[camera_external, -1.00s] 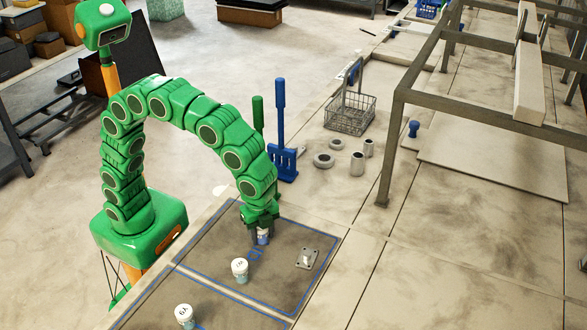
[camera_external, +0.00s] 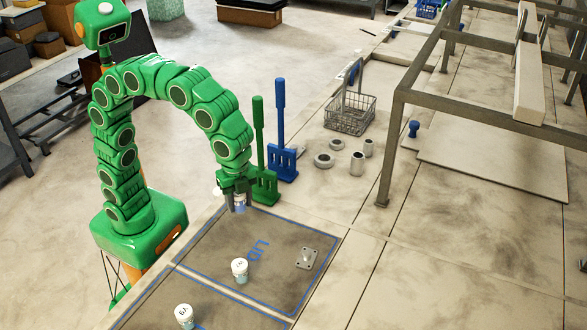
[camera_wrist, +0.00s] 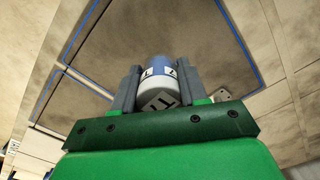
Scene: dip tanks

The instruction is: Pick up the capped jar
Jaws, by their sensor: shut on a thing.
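My gripper (camera_external: 238,205) is shut on a small capped jar (camera_external: 240,203) near the back left edge of the blue-outlined area on the table. In the wrist view the jar (camera_wrist: 157,84) sits between the two grey fingers, with a white cap bearing dark marks toward the camera and a blue body beyond. It is held above the table surface. Two other white-capped jars stand upright on the table in the external view: one with dark marks on its cap (camera_external: 240,270) and one at the lower left (camera_external: 184,316).
Blue "LID" lettering (camera_external: 259,250) is on the table. A metal plate with a knob (camera_external: 306,258) lies to its right. Green (camera_external: 263,185) and blue (camera_external: 284,160) long-handled tools stand behind my gripper. A wire basket (camera_external: 350,112), grey rings and cylinders, and a metal frame (camera_external: 398,130) are further right.

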